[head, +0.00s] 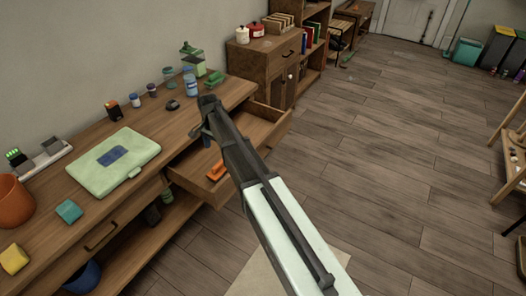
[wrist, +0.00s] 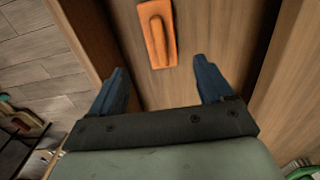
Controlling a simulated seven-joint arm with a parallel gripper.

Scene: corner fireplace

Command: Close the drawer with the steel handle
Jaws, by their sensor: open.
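The wooden drawer (head: 183,171) under the desk is pulled out to the right. Its floor also shows in the wrist view (wrist: 150,20). An orange tool-like object (head: 215,171) lies inside, and it also shows in the wrist view (wrist: 156,35). My gripper (wrist: 160,65) is open and empty above the drawer, with its two blue fingers apart over the drawer floor. In the head view my arm hides part of the drawer and its front. I cannot see a steel handle on this drawer.
The desk (head: 165,117) carries a green case (head: 113,161), small jars and a computer mouse. A closed drawer with a dark handle (head: 100,237) is nearer. A wooden cabinet (head: 262,70) stands beyond the open drawer.

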